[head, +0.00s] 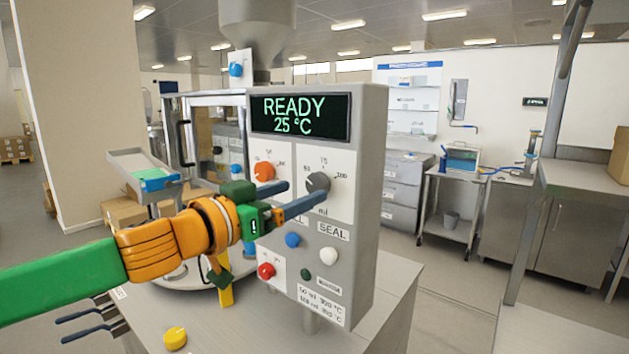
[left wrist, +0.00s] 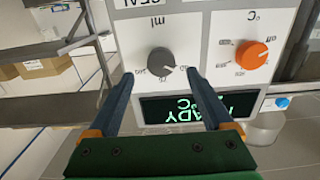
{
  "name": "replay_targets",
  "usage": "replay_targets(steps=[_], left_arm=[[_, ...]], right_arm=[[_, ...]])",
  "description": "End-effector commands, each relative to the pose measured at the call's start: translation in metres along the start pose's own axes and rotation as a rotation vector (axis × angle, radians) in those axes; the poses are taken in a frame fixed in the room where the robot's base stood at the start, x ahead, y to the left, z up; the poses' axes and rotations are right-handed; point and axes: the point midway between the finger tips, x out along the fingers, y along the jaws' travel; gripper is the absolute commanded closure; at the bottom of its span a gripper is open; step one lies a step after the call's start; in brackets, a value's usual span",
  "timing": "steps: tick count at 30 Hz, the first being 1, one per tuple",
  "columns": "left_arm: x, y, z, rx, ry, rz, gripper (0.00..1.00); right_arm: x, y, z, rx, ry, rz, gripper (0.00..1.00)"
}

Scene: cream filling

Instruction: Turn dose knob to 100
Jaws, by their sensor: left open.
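The dose knob (head: 318,183) is dark grey on the machine's front panel, with 50, 75 and 100 marked around it and "ml" below. In the left wrist view, which shows the panel upside down, the dose knob (left wrist: 160,62) has a pointer that seems turned towards the 50 side; the exact setting is hard to read. My left gripper (head: 305,189) is open, its two blue-grey fingers pointing at the panel. In the wrist view its fingertips (left wrist: 159,74) lie either side of the knob, apparently short of gripping it. My right gripper is out of view.
An orange temperature knob (head: 264,171) sits left of the dose knob. The display (head: 300,117) above reads READY 25 °C. Blue (head: 292,240), white (head: 328,256) and red (head: 266,271) buttons lie below. Floor to the right is clear.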

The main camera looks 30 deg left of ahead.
Motion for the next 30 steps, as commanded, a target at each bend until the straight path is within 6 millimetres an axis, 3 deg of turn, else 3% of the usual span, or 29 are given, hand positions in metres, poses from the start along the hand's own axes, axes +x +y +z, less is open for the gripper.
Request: replay_targets(steps=[2, 9, 22, 30], left_arm=[[0.016, 0.000, -0.004, -0.008, -0.007, 0.002, 0.16], [0.034, -0.001, -0.001, 0.000, -0.005, -0.003, 0.16], [0.040, -0.001, 0.000, 0.000, -0.001, -0.003, 0.16], [0.040, -0.001, 0.000, 0.000, -0.001, -0.003, 0.88]], right_arm=[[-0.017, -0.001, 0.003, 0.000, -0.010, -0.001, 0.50], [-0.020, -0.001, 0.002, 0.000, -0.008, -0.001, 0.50], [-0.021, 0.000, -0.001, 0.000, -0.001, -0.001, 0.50], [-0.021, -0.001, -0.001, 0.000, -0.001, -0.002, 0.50]])
